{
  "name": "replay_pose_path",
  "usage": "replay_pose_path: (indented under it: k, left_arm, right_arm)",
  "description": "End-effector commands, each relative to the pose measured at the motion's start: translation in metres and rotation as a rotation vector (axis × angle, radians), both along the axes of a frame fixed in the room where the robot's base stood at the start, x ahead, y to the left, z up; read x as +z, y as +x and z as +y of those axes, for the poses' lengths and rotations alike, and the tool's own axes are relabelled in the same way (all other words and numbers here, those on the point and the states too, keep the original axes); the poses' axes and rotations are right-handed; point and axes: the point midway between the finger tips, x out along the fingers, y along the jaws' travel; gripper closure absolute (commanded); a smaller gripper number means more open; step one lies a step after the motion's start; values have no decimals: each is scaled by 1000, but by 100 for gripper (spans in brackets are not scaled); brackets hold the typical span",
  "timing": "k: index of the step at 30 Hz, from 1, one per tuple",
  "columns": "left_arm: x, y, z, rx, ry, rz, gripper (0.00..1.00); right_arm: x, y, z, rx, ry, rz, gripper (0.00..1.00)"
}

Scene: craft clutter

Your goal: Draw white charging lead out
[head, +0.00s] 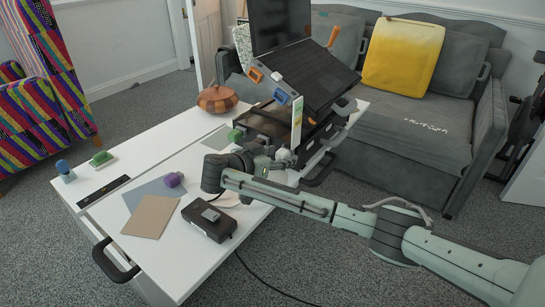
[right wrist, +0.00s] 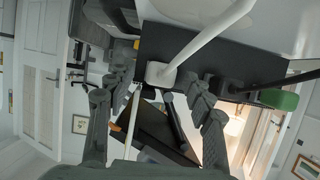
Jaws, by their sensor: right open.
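A white plug (right wrist: 160,73) with a thick white lead (right wrist: 207,40) shows in the right wrist view, against a dark block (right wrist: 185,48). The lead runs up and to the right from the plug. My right gripper (right wrist: 155,110) is open, with its fingers apart on either side of the view and the plug between and beyond them. I cannot tell whether either finger touches it. In the head view my right gripper (head: 272,163) is near the front of the black stand, partly hidden by its own arm. My left gripper is out of view.
A black plug (right wrist: 232,88) and a green piece (right wrist: 279,99) are close on the right in the wrist view. On the white table (head: 150,150) are a black box (head: 208,220), a brown sheet (head: 150,216), a purple piece (head: 174,180) and a lidded basket (head: 217,99).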

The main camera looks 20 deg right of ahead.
Motion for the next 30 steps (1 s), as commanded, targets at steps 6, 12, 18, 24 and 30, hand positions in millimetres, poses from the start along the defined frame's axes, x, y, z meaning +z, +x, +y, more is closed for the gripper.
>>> replay_pose_path:
  k: [6,12,18,24,30]
  left_arm:
    - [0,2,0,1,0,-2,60]
    - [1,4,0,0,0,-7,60]
    - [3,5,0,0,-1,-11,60]
    - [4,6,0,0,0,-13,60]
    - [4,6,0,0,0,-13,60]
  right_arm:
    - [-1,1,-1,1,0,0,47]
    - [-1,1,-1,1,0,0,64]
    - [-1,1,-1,1,0,0,88]
    - [-1,1,-1,1,0,0,85]
    - [-1,1,-1,0,-1,1,100]
